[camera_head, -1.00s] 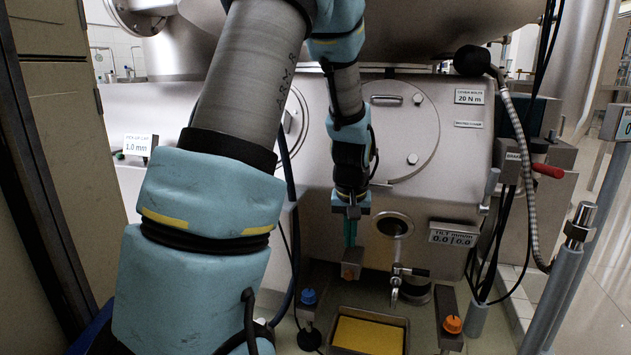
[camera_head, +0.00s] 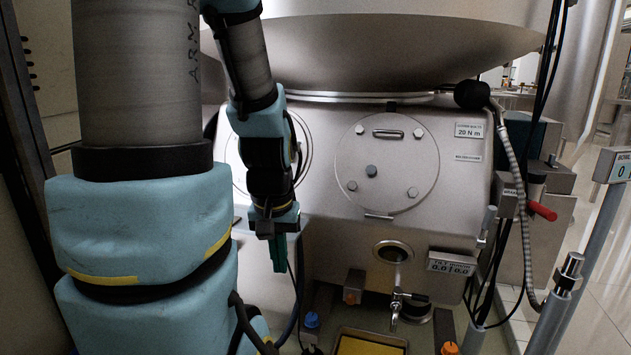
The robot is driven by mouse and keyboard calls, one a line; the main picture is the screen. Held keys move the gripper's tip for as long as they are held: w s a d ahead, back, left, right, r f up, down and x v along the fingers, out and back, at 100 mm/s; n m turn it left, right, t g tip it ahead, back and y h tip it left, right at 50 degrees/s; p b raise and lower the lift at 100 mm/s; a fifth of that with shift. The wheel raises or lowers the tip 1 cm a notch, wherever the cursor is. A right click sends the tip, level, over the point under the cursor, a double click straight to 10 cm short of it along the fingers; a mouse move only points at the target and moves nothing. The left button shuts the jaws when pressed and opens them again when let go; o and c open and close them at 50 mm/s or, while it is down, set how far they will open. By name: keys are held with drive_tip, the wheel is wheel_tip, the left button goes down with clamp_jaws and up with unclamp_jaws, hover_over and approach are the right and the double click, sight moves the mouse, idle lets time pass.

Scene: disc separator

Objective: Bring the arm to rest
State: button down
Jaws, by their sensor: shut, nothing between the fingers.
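My gripper (camera_head: 279,254) hangs at the end of my blue-sleeved arm, left of centre in the head view. Its green fingers point down and are shut, with nothing visible between them. It is in front of the steel separator housing (camera_head: 330,240), left of the round bolted cover (camera_head: 387,163) and of the outlet port (camera_head: 393,252). The gap between the fingers and the housing cannot be judged from this view.
Below the port are a small tap (camera_head: 396,306) and a tray with yellow inside (camera_head: 345,332). A blue knob (camera_head: 312,320) and an orange knob (camera_head: 449,348) flank the tray. A red-handled lever (camera_head: 541,211), cables and a post (camera_head: 556,300) stand at the right.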

wheel_tip(320, 180, up, 25)
drive_tip(key=p, duration=2.3)
drive_tip(key=shift+r, duration=0.15)
